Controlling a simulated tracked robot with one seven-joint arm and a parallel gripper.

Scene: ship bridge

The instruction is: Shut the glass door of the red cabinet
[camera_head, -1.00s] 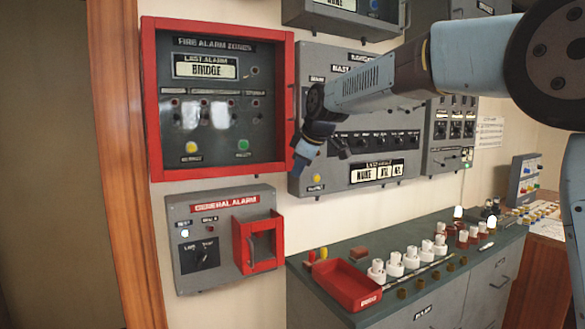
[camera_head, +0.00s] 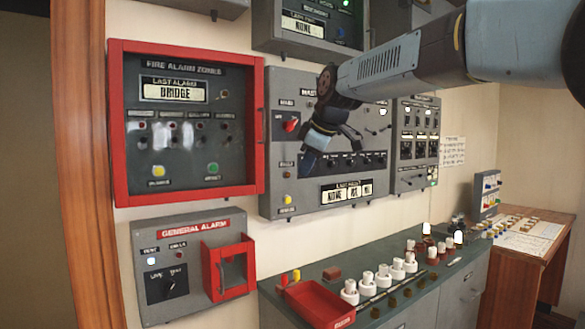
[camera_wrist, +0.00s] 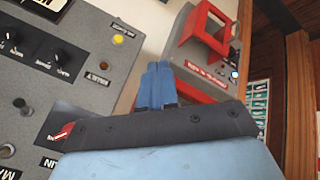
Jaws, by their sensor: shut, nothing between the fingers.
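The red cabinet (camera_head: 116,150) hangs on the wall at the left of the head view, with a fire alarm panel inside. Its glass door (camera_head: 186,165) shows white reflections and lies over the front, flush or nearly so; I cannot tell whether it is fully shut. A small dark handle (camera_head: 262,112) is on the right side of the frame. My gripper (camera_head: 307,162) is shut and empty, right of the cabinet and in front of the grey panel. In the wrist view its blue fingers (camera_wrist: 159,78) are together. The cabinet is not clearly visible in that view.
The grey panel (camera_head: 272,200) with knobs is right of the cabinet. A general alarm box (camera_head: 190,285) with a red holder (camera_head: 209,275) is below it; the holder also shows in the wrist view (camera_wrist: 186,28). A counter (camera_head: 350,265) carries a red tray (camera_head: 318,305) and several white pieces.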

